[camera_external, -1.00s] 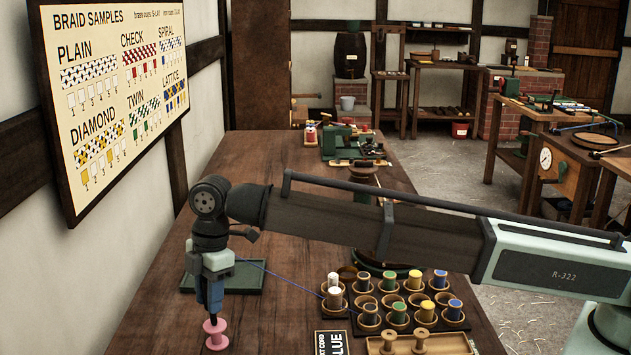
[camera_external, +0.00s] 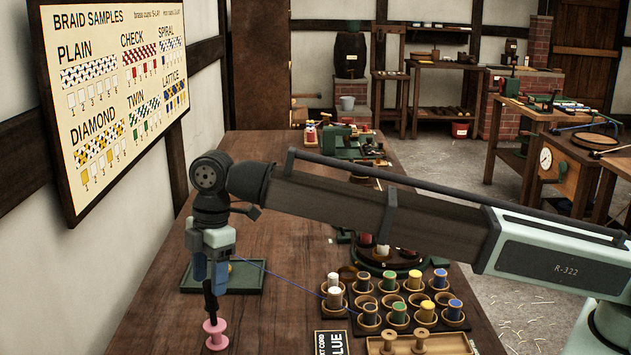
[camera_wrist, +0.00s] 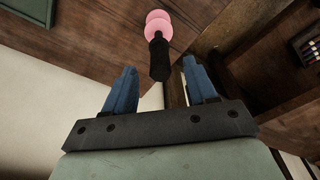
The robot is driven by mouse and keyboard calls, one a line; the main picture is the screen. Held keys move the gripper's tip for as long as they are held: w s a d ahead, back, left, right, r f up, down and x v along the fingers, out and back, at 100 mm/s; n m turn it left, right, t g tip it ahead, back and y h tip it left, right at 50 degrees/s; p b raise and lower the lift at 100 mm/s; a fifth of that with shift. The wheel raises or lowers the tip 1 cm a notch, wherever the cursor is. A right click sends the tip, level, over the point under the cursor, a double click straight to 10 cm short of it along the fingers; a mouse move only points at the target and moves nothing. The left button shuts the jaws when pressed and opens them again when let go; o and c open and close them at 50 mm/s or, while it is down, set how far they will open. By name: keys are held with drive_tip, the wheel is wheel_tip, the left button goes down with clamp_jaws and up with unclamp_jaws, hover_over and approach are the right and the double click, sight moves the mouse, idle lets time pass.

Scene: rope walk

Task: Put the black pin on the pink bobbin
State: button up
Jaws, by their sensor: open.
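The pink bobbin (camera_external: 215,338) stands upright near the table's front left; it also shows at the top of the wrist view (camera_wrist: 158,22). The black pin (camera_external: 211,303) stands up from the bobbin's top, leaning slightly left in the external view. In the wrist view the pin (camera_wrist: 159,60) meets the bobbin; how deep it sits is hidden. My gripper (camera_external: 210,285) is above them, blue fingers spread and empty. The pin's free end is near the fingertips and no finger appears closed on it.
A green tray (camera_external: 255,279) lies behind the gripper. A rack of thread bobbins (camera_external: 376,299) stands to the right, with a wooden tray (camera_external: 447,344) in front. A blue cord (camera_external: 285,281) runs from near the gripper to the rack. The braid sample board hangs left.

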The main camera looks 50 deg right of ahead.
wheel_tip(320, 180, up, 8)
drive_tip(key=d, duration=0.1)
drive_tip(key=shift+f, duration=0.25)
idle(0.4)
